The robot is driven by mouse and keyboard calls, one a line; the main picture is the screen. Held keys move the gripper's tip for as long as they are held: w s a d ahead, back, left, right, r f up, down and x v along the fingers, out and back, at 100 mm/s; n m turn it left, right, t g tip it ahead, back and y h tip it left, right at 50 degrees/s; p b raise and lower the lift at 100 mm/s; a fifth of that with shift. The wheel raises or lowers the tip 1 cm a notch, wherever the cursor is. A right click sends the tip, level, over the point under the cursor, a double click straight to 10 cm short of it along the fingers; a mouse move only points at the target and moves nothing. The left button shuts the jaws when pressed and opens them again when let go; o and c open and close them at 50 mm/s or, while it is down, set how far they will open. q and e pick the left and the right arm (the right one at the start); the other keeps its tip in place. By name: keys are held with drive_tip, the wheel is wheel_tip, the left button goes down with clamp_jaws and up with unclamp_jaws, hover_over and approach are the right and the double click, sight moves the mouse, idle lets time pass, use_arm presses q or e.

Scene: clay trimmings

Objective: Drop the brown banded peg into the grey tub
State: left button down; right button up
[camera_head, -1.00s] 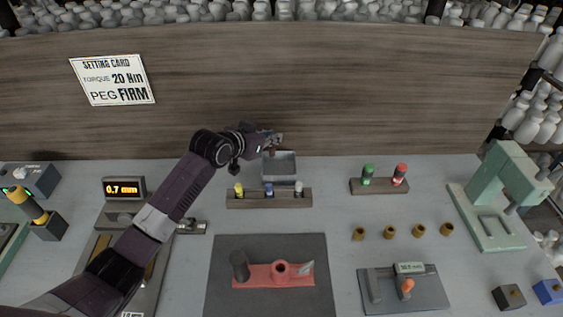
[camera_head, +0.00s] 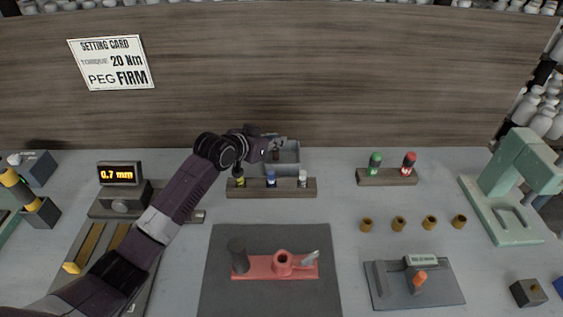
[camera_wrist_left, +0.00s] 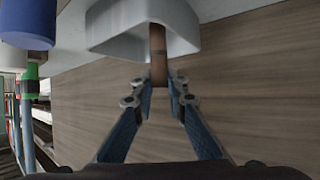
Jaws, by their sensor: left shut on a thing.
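The brown banded peg (camera_wrist_left: 158,60) is held between the fingertips of my left gripper (camera_wrist_left: 161,88) in the left wrist view. Its far end overlaps the opening of the grey tub (camera_wrist_left: 108,28). In the head view the grey tub (camera_head: 294,157) stands against the back board, and my left gripper (camera_head: 277,143) is at its left side, over its rim. The peg (camera_head: 276,154) shows there as a small brown piece below the fingers, in front of the tub. I cannot tell how far it reaches inside. My right gripper is not in view.
A wooden rack (camera_head: 250,189) with yellow, blue and white pegs stands just in front of the tub. A second rack (camera_head: 387,178) holds green and red pegs. Several brass rings (camera_head: 399,224) lie right. A dark mat (camera_head: 225,280) carries a red fixture (camera_head: 300,267).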

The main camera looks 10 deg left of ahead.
use_arm(q)
drive_tip(key=c, duration=1.8)
unclamp_jaws()
drive_tip(key=shift+c, duration=0.2)
drive_tip(key=v, duration=1.2)
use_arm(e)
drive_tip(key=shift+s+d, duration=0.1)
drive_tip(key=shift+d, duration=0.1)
use_arm(q)
drive_tip(key=shift+r, duration=0.15)
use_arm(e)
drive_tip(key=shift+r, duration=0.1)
